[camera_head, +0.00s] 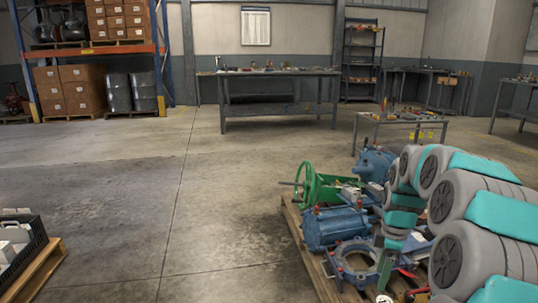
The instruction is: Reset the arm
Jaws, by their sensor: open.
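My arm, with grey rounded links and teal covers, fills the right side and bends down over a loaded pallet (330,285). My gripper (397,264) is at the lower end of the arm, pointing down among the metal parts on that pallet. It is small and partly lost against the clutter, but its jaws are open. I see nothing held between them. Whether it touches any part cannot be told.
The pallet carries a green handwheel valve (315,186), a blue motor-like cylinder (335,228) and a blue ring flange (358,262). A black crate (32,240) stands on another pallet at left. Workbenches (275,108) and a rack (160,50) stand behind. Floor between is clear.

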